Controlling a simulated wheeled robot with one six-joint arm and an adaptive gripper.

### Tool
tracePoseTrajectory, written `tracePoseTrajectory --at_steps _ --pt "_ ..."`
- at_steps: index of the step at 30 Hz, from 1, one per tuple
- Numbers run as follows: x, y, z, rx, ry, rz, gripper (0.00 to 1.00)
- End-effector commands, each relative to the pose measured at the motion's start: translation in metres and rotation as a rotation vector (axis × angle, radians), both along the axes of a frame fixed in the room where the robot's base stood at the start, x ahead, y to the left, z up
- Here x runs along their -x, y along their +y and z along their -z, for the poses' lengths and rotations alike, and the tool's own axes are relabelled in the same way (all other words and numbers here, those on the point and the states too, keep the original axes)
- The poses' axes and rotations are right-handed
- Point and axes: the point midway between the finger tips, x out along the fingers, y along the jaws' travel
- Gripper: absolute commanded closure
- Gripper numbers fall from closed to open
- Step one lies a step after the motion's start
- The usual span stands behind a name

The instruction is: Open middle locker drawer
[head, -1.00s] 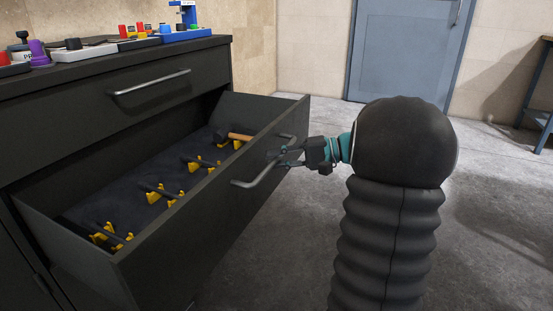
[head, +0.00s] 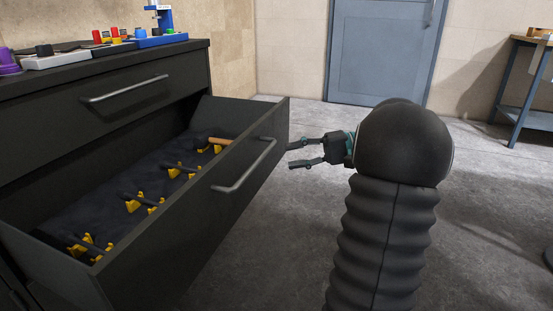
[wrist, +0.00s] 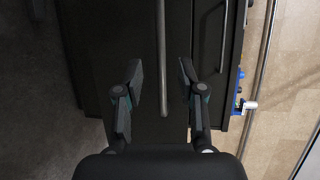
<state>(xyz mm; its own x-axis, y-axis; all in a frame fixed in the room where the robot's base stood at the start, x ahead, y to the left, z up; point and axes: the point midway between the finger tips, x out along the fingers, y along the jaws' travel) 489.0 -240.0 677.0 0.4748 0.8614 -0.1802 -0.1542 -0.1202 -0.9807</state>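The middle locker drawer (head: 190,235) is pulled far out of the dark cabinet in the head view. Its bar handle (head: 246,168) is on the front panel, and it also shows in the wrist view (wrist: 162,60). Inside the drawer, a hammer with a wooden handle (head: 218,142) and several tools lie on yellow holders. My gripper (head: 291,155) is open and empty, apart from the handle and to its right in the head view. In the wrist view the fingers (wrist: 160,72) are spread on either side of the handle's line.
The closed upper drawer (head: 130,95) has its own handle. Colored items and a blue device (head: 160,22) stand on the cabinet top. A blue-grey door (head: 383,55) is at the back and a workbench (head: 522,95) at the right. The floor between is clear.

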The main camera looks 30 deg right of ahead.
Motion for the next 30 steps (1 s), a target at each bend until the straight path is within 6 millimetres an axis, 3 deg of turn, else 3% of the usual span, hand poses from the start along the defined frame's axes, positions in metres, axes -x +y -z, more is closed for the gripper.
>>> tracePoseTrajectory --at_steps 6,26,30 --pt "0.009 -0.017 -0.004 0.001 0.0 0.0 0.61" --pt "0.01 -0.019 -0.004 -0.003 0.008 0.002 0.61" --pt "0.004 -0.027 0.011 0.024 0.093 0.061 0.61"
